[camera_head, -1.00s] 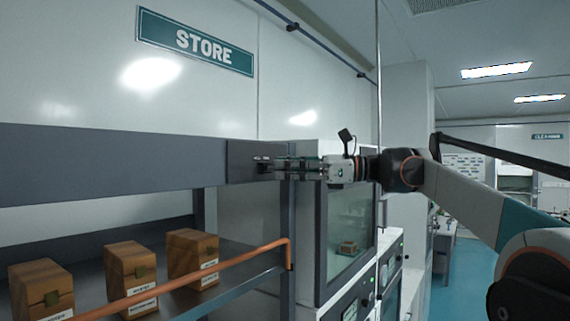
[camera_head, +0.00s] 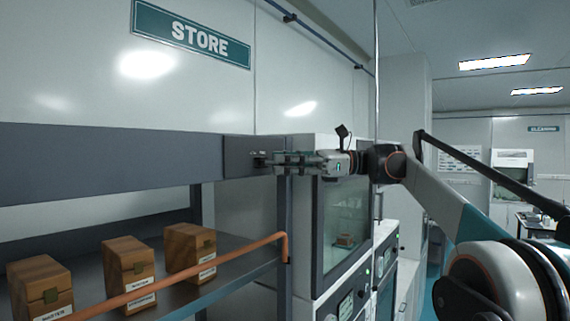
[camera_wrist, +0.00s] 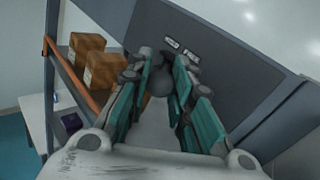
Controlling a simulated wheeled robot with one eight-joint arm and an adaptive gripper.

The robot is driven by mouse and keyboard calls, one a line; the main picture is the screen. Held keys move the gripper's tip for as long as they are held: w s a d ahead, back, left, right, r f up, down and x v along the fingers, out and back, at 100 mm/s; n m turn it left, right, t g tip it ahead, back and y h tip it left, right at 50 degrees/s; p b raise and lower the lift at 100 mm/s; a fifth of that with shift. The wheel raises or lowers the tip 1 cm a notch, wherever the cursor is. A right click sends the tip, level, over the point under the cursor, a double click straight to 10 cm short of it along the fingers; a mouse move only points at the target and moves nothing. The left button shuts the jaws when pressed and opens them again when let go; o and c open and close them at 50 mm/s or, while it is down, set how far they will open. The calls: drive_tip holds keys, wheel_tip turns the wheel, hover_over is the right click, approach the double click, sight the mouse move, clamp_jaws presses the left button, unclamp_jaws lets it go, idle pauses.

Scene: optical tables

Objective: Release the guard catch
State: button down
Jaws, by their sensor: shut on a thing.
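The guard catch shows as a dark round knob (camera_wrist: 160,82) on a dark grey panel (camera_wrist: 215,75) in the wrist view. In the head view the catch (camera_head: 258,156) is a small dark fitting at the right end of the grey beam. My gripper (camera_head: 273,158) reaches it from the right, roughly level. In the wrist view my gripper's (camera_wrist: 160,98) two green-padded fingers are shut on the knob, one on each side. The fingers hide part of the knob. Two small labels (camera_wrist: 181,48) sit above it; the right one seems to read FREE.
Below the beam, wooden boxes (camera_head: 128,268) stand on a metal shelf (camera_head: 225,262) behind a copper-coloured rail (camera_head: 190,277). A cabinet with a glass door (camera_head: 345,225) stands close beneath my gripper. A STORE sign (camera_head: 190,32) hangs on the wall above.

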drive_tip(key=c, duration=1.4)
unclamp_jaws()
drive_tip(key=w+d, duration=0.1)
drive_tip(key=d, duration=1.1)
drive_tip(key=s+a+f+n+t+h+b, duration=0.1)
drive_tip(key=s+a+f+h+b, duration=0.15)
drive_tip(key=s+f+b, duration=0.65)
drive_tip(key=a+f+n+t+h+b, duration=0.2)
drive_tip(key=f+h+b, duration=0.15)
drive_tip(key=f, duration=1.05)
drive_tip(key=s+a+f+n+t+h+b, duration=0.15)
drive_tip(key=s+f+b, duration=0.35)
drive_tip(key=f+b, duration=0.5)
drive_tip(key=s+d+f+n+t+h+b, duration=0.1)
drive_tip(key=s+d+f+n+h+b, duration=0.2)
drive_tip(key=f, duration=1.4)
drive_tip(key=s+d+f+n+t+h+b, duration=0.1)
drive_tip(key=s+d+f+n+h+b, duration=0.2)
drive_tip(key=s+f+b, duration=0.7)
drive_tip(key=s+d+f+n+t+h+b, duration=0.2)
drive_tip(key=s+d+f+n+h+b, duration=0.2)
drive_tip(key=f, duration=2.1)
drive_tip(key=s+b, duration=0.3)
drive_tip(key=s, duration=0.3)
drive_tip(key=shift+f, duration=0.15)
